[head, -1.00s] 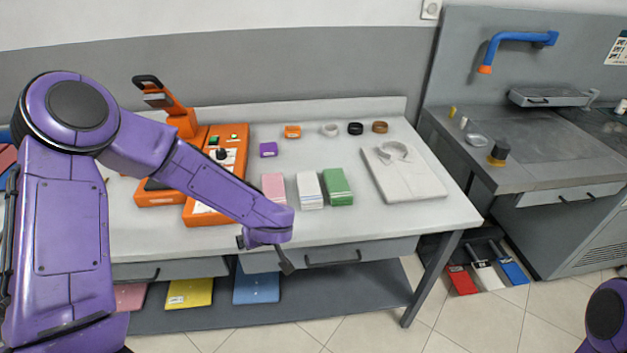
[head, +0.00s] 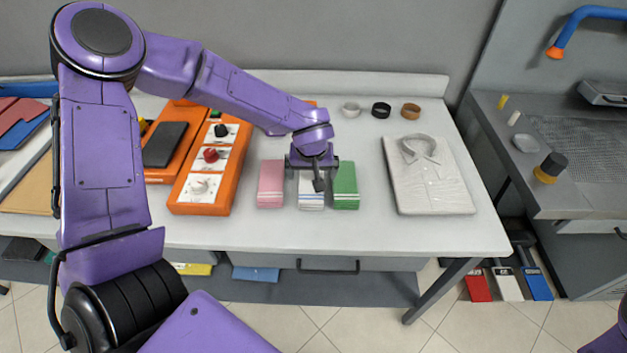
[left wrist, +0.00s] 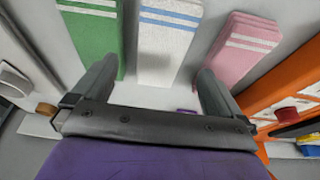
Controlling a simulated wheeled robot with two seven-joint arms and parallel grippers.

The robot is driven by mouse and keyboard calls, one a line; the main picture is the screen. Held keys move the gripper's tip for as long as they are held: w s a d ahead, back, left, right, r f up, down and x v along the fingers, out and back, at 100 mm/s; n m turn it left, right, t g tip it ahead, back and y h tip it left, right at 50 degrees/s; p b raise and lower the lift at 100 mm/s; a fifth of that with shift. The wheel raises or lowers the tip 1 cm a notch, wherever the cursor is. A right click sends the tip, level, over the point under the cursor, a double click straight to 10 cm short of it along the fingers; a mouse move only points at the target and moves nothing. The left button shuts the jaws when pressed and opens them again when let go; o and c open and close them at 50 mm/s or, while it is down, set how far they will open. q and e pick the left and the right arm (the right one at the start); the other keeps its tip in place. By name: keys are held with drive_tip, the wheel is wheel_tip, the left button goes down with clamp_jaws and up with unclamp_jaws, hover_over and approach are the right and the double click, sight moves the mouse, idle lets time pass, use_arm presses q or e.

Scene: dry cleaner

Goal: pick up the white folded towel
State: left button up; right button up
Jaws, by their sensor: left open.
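The white folded towel (head: 311,196) with blue stripes lies on the table between a pink folded towel (head: 271,184) and a green folded towel (head: 345,186). My left gripper (head: 313,180) is over the white towel's far part and hides it in the head view. In the left wrist view the white towel (left wrist: 168,45) lies ahead between the two fingers, which are apart and empty. The left finger is near the green towel (left wrist: 95,30) and the right finger near the pink towel (left wrist: 240,50). My right gripper is not in view.
An orange control box (head: 212,165) stands left of the towels. A folded white shirt (head: 430,180) lies to the right. The table's front strip is clear.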

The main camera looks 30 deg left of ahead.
use_arm(q)
drive_tip(key=x, duration=0.6)
drive_tip(key=shift+w+a+p, duration=0.2)
drive_tip(key=shift+a+p, duration=0.05)
drive_tip(key=shift+p, duration=0.05)
drive_tip(key=c, duration=1.1)
